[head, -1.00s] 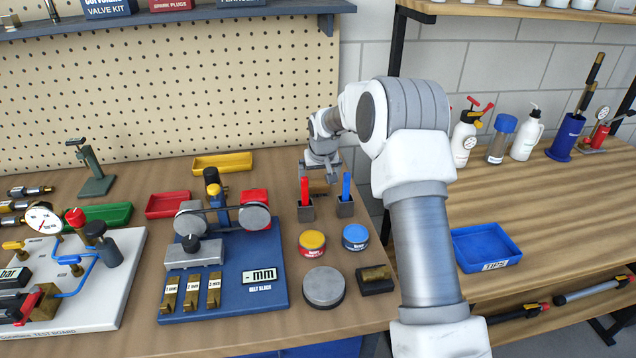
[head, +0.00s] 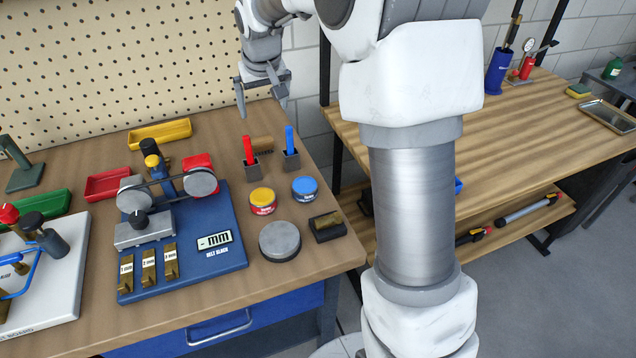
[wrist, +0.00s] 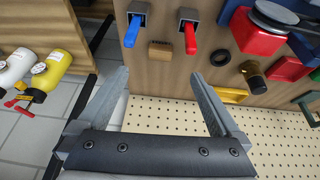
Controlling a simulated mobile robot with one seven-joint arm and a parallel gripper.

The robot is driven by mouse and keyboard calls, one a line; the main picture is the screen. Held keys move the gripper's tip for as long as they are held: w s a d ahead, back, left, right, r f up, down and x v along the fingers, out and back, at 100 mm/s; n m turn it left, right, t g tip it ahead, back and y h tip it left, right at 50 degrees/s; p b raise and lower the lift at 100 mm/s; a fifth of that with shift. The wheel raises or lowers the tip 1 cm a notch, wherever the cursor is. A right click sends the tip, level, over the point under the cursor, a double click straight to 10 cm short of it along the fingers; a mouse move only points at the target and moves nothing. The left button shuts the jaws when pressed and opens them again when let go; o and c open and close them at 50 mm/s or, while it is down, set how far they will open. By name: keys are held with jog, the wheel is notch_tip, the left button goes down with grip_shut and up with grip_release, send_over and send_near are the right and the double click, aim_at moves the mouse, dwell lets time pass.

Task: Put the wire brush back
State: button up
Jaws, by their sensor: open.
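The wire brush (head: 263,144) is a small wooden block with dark bristles. It lies near the back edge of the workbench (head: 330,232), behind the red-handled tool (head: 249,150) and blue-handled tool (head: 290,141) in their small grey holders. My gripper (head: 262,106) is raised near the pegboard, above and apart from the brush. Its fingers are wide apart with nothing between them, as the wrist view also shows (wrist: 157,76).
A yellow tray (head: 160,134) and the blue belt block (head: 205,245) stand to the left. Yellow and blue tins (head: 305,188), a grey disc (head: 280,242) and a dark block (head: 327,226) are in front. A second bench (head: 540,130) stands to the right, beyond a gap.

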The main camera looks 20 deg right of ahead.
jog(key=s+r, duration=0.4)
jog(key=s, duration=0.4)
jog(key=s+r, duration=0.3)
jog(key=s, duration=0.5)
jog(key=s+f, duration=0.2)
jog(key=s, duration=1.5)
jog(key=shift+s+f+t, duration=0.15)
jog(key=shift+s+t, duration=0.25)
jog(key=shift+d, duration=0.1)
notch_tip(320, 180, up, 4)
jog(key=p, duration=0.3)
jog(key=shift+f+p, duration=0.15)
jog(key=shift+p, duration=0.2)
